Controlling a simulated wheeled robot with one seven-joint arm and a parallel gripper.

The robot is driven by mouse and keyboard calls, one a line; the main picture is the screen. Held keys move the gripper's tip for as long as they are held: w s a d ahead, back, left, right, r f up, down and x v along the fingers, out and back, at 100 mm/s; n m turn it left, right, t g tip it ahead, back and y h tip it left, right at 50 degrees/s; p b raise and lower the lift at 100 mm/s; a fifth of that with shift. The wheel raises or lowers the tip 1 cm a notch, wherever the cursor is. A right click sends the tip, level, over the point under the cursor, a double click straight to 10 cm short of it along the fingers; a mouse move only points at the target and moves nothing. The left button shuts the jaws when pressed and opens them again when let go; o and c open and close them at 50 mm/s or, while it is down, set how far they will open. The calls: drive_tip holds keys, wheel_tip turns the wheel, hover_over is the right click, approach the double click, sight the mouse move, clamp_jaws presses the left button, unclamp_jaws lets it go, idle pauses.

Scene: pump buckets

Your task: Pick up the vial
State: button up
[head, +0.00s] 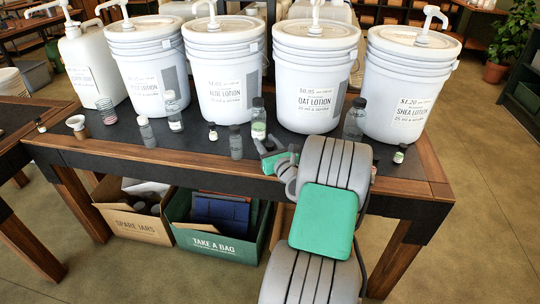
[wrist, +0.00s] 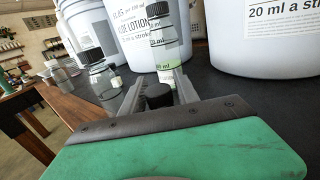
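In the wrist view, a small vial with a black cap (wrist: 158,96) stands between the two grey fingers of my gripper (wrist: 160,88). The fingers are spread, one on each side of the cap, with a narrow gap showing. The vial's body is mostly hidden below the cap and behind my gripper's edge. In the head view, my gripper (head: 268,148) is low over the dark tabletop near its front edge, and my arm hides part of that area. Other small dark-capped vials stand on the table, one at left centre (head: 213,132) and one at right (head: 400,154).
Another clear bottle (head: 354,120) stands right. Large pump buckets, such as the oat lotion bucket (head: 314,80), line the back of the table (head: 330,150).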

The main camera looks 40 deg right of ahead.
clamp_jaws()
idle(0.4)
